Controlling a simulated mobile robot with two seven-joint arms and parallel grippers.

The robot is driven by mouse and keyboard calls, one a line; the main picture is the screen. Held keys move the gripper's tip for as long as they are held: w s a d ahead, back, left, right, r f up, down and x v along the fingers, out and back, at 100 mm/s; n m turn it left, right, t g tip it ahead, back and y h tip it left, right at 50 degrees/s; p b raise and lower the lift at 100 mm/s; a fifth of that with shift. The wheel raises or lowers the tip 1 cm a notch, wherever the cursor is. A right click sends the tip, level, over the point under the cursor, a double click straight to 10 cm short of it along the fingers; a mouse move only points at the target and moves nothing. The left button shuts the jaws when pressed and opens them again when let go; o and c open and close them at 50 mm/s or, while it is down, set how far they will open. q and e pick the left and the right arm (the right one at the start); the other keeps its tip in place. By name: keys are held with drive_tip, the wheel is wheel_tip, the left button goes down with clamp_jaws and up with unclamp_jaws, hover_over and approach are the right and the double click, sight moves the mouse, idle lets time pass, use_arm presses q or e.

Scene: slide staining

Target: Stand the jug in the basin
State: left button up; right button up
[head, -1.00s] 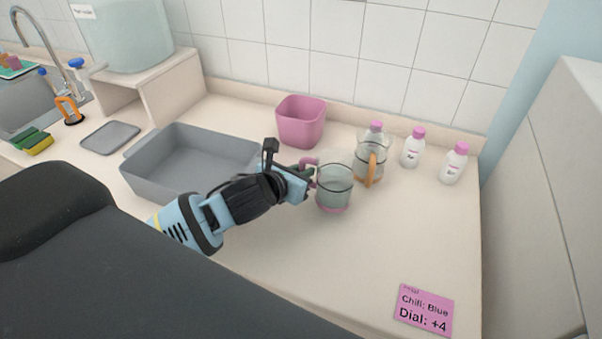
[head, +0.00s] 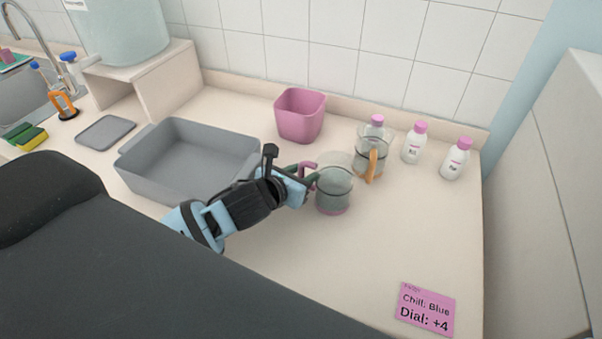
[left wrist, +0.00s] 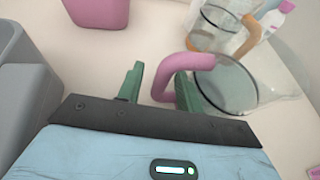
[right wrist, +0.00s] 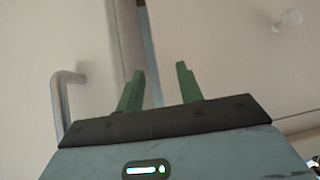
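A clear jug with a pink handle (head: 335,190) stands upright on the counter, with a dark band around it. Behind it to the right stands another clear jug with an orange handle (head: 369,158). The grey basin (head: 187,178) is to the left, and looks empty. My left gripper (head: 308,177) is at the pink handle's side of the nearer jug. In the left wrist view its fingers (left wrist: 160,86) are apart, with the pink handle (left wrist: 183,66) close to the right finger; contact is unclear. My right gripper (right wrist: 157,85) is open and empty, facing pale panels.
A pink bin (head: 300,115) stands at the back, and white bottles (head: 414,143) with pink caps stand at the back right. A grey flat tray (head: 106,132) lies left of the basin. The front right counter is clear except for a pink note (head: 426,309).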

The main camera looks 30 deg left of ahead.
use_arm(q)
drive_tip(key=shift+r, duration=0.1)
drive_tip(key=shift+s, duration=0.1)
drive_tip(key=shift+o, duration=0.4)
drive_tip(key=v, duration=1.1)
drive_tip(key=shift+s+r, duration=0.2)
drive_tip(key=shift+s, duration=0.15)
drive_tip(key=shift+a, duration=0.1)
